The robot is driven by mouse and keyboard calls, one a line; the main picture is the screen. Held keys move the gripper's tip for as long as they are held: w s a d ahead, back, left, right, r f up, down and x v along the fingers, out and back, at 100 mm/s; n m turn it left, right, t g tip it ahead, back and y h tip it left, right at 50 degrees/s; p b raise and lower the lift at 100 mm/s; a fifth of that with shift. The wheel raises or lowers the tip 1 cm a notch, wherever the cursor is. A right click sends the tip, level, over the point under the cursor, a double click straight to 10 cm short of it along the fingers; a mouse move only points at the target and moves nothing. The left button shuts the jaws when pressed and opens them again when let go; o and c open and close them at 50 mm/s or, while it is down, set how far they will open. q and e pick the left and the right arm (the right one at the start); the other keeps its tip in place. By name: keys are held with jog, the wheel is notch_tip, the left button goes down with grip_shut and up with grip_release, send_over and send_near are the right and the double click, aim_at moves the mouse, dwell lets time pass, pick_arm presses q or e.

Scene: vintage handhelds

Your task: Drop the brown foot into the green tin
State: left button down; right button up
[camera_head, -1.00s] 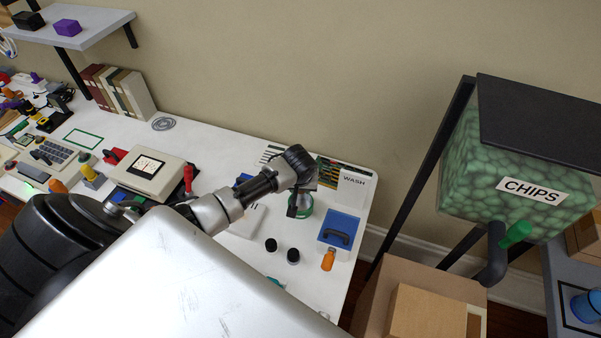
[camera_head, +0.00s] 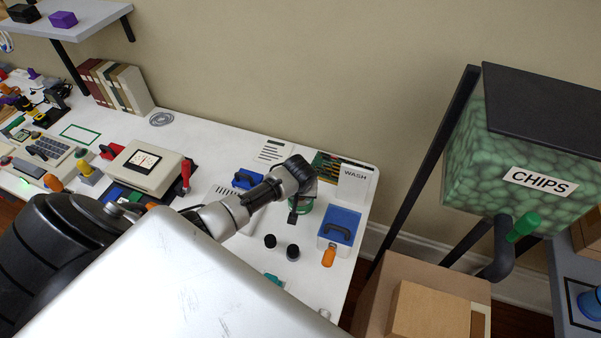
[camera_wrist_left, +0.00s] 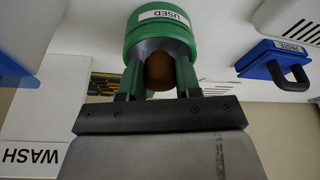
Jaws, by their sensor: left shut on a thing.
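The green tin (camera_wrist_left: 150,38), labelled USED, fills the upper middle of the left wrist view. In the head view the tin (camera_head: 305,211) is partly hidden behind my left gripper (camera_head: 294,214). My left gripper, at its fingertips (camera_wrist_left: 160,70) in the wrist view, is shut on the brown foot (camera_wrist_left: 160,72), which shows rounded and dark between the two fingers. Fingers and foot overlap the tin's open end in that view. How deep the foot is inside the rim cannot be told. My right gripper is out of view.
Two black knobs (camera_head: 292,252) stand in front. A white WASH box (camera_head: 356,184) stands behind. A blue PASTE box (camera_wrist_left: 275,60) sits to the side.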

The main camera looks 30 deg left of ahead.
pick_arm(q)
jog(key=shift+f, duration=0.35)
jog(key=c, duration=0.9)
grip_release()
jog(key=shift+o, duration=0.6)
jog(key=shift+r, duration=0.5)
jog(key=shift+o, duration=0.4)
jog(key=v, duration=0.8)
jog(key=shift+s+r, duration=0.2)
jog(key=shift+r, duration=0.05)
jog(key=shift+s+d+r, duration=0.2)
jog(key=shift+r, duration=0.35)
jog(key=shift+f, duration=0.1)
